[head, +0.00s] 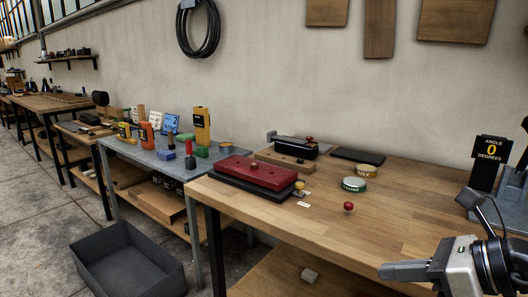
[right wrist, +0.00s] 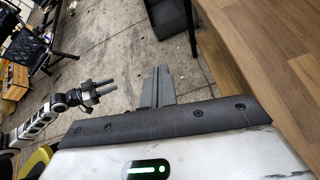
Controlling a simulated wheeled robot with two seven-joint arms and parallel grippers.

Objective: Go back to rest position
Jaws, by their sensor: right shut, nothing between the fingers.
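My right gripper (head: 404,271) is at the lower right of the head view, beside the wooden workbench's front edge. Its fingers are together and empty. In the right wrist view its shut fingers (right wrist: 157,86) point out over the concrete floor, touching nothing. My left gripper (right wrist: 106,87) shows at the left of the right wrist view, with two slim fingers apart and nothing seen between them. It is outside the head view.
The wooden workbench (head: 400,215) holds a red block (head: 258,172), a small red knob (head: 348,207), round tins (head: 354,185) and an angle display (head: 490,150) at right. A dark open bin (head: 125,262) stands on the floor at left. The bench's front right is clear.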

